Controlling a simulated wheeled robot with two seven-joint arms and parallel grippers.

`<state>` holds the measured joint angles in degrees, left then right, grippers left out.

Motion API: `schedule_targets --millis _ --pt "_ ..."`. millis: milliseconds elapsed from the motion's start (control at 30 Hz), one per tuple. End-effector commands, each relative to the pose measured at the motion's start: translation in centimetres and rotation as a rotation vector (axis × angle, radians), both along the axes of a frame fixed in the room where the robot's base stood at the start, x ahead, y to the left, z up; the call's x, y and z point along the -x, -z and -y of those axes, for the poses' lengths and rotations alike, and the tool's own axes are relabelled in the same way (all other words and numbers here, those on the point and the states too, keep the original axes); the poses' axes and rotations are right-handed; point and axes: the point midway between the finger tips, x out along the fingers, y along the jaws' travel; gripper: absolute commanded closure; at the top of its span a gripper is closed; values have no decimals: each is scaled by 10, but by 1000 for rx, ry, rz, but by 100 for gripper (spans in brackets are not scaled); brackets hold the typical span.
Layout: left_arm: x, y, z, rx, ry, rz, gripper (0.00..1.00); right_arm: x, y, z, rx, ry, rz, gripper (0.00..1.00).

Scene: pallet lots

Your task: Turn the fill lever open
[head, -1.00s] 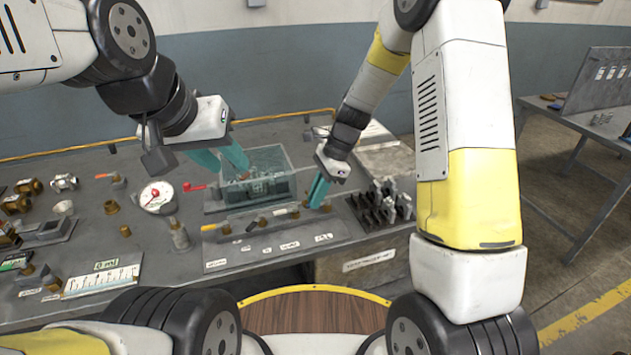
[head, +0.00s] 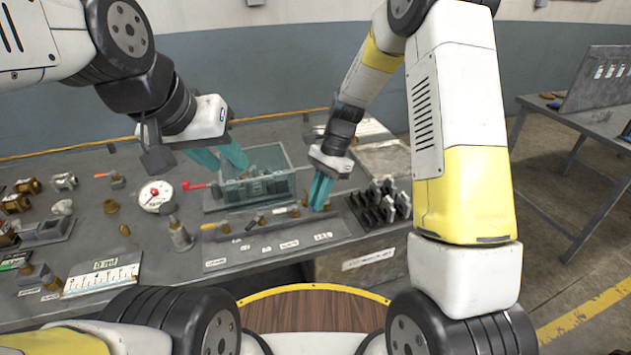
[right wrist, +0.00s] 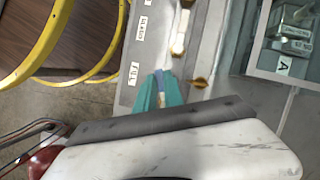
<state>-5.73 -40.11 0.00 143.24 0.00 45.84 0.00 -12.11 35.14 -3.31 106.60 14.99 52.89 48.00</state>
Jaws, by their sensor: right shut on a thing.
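The label FILL (right wrist: 133,73) is on the panel strip in the right wrist view. Beside it, the blue end of the fill lever (right wrist: 160,75) shows between the teal fingers of my right gripper (right wrist: 159,92). The right gripper is shut on that lever. In the head view my right gripper (head: 320,192) reaches down to the right end of the panel (head: 225,262), and its fingers hide most of the lever. My left gripper (head: 217,156) is open and empty, above and left of the clear tank.
The clear tank (head: 290,186) stands behind the panel. A white-handled lever (right wrist: 178,44) and a brass fitting (right wrist: 200,83) are close to the right gripper. Dark rack blocks (head: 375,210) stand to its right. A dial gauge (head: 155,196) and brass parts fill the left side.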

Motion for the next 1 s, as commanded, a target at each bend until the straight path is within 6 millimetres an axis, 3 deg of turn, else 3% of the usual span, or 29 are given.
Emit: schedule_targets --millis 1000 --pt "0 0 0 0 0 0 66 9 -1 28 1 -939 4 100"
